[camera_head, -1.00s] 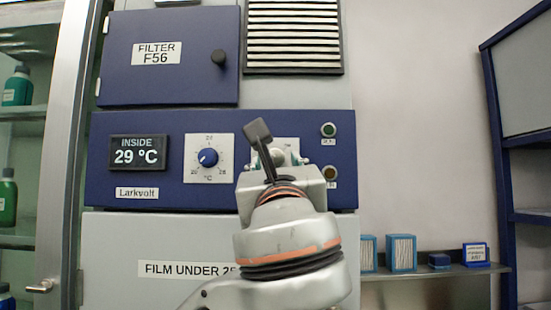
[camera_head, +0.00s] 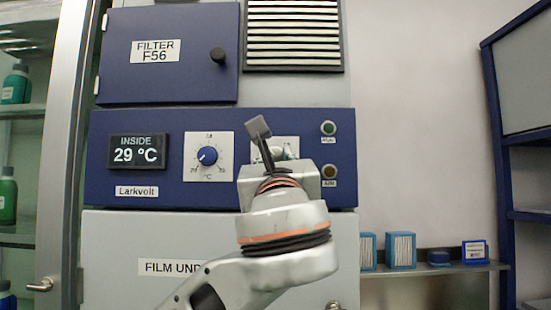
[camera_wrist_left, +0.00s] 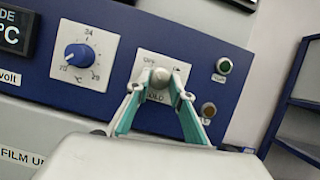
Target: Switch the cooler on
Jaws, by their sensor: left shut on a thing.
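The cooler is a grey cabinet with a blue control panel (camera_head: 335,192). The display (camera_head: 137,151) reads INSIDE 29 °C. My right gripper is not in view.
A blue temperature dial (camera_head: 207,156) is left of the switch. A green (camera_head: 328,128) and an amber round fitting (camera_head: 329,171) are at its right. A filter door (camera_head: 190,80) is above. A shelf with small blue boxes (camera_head: 400,250) stands at the right.

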